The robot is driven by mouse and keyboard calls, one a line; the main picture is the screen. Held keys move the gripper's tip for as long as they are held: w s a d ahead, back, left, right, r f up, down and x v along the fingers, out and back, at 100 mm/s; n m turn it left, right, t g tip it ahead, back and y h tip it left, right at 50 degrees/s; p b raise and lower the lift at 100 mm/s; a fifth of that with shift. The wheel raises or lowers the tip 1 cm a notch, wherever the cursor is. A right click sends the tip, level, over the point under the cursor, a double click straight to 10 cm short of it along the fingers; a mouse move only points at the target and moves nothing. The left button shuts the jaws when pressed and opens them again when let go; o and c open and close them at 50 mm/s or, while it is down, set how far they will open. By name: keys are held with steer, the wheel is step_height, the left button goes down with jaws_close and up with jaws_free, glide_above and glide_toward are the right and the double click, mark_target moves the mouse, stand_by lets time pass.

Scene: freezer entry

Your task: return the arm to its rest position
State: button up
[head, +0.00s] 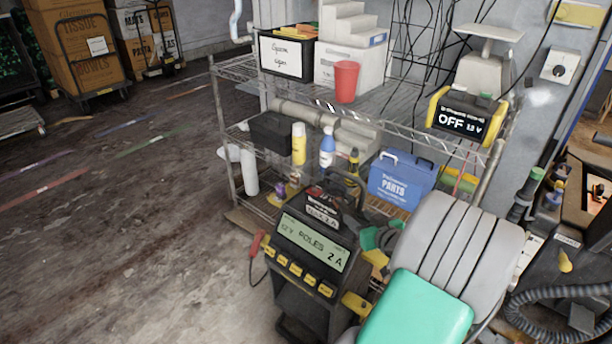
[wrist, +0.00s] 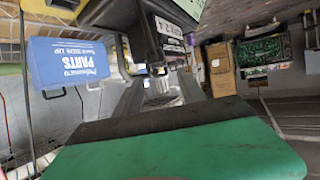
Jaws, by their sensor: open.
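My arm, with a grey ribbed link and a green cover, reaches in from the lower right of the head view, in front of a battery charger (head: 312,245) on a dark stand. The wrist view looks along my gripper (wrist: 158,88), past a wide green part with a dark edge. Its two grey fingers stand apart, with nothing held between them. Beyond them the charger's dark body shows, upside down in this view. In the head view my arm hides most of the gripper, and I cannot tell its fingers from the green and yellow parts beside the charger.
A wire shelf (head: 395,118) behind the charger holds a blue parts case (head: 402,180), a red cup (head: 346,82), a spray bottle (head: 327,148) and boxes. A machine with a hose (head: 545,300) stands at right. The floor at left (head: 130,210) is open.

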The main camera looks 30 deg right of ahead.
steer(key=w+a+r+n+g+y+p, duration=0.2)
steer(key=a+r+p, duration=0.2)
steer(key=a, duration=0.5)
steer(key=w+a+r+n+g+y+p, duration=0.1)
steer(key=w+a+r+g+y+p, duration=0.2)
steer(key=a, duration=0.5)
steer(key=s+a+r+m+g+h+p, duration=0.1)
steer(key=s+a+r+g+p, duration=0.4)
steer(key=s+a+r, duration=0.7)
steer(key=s+a+h+p, duration=0.1)
steer(key=s+a+p, duration=0.1)
steer(key=a, duration=0.1)
steer(key=shift+s+r+h, duration=0.3)
steer(key=shift+s, duration=0.1)
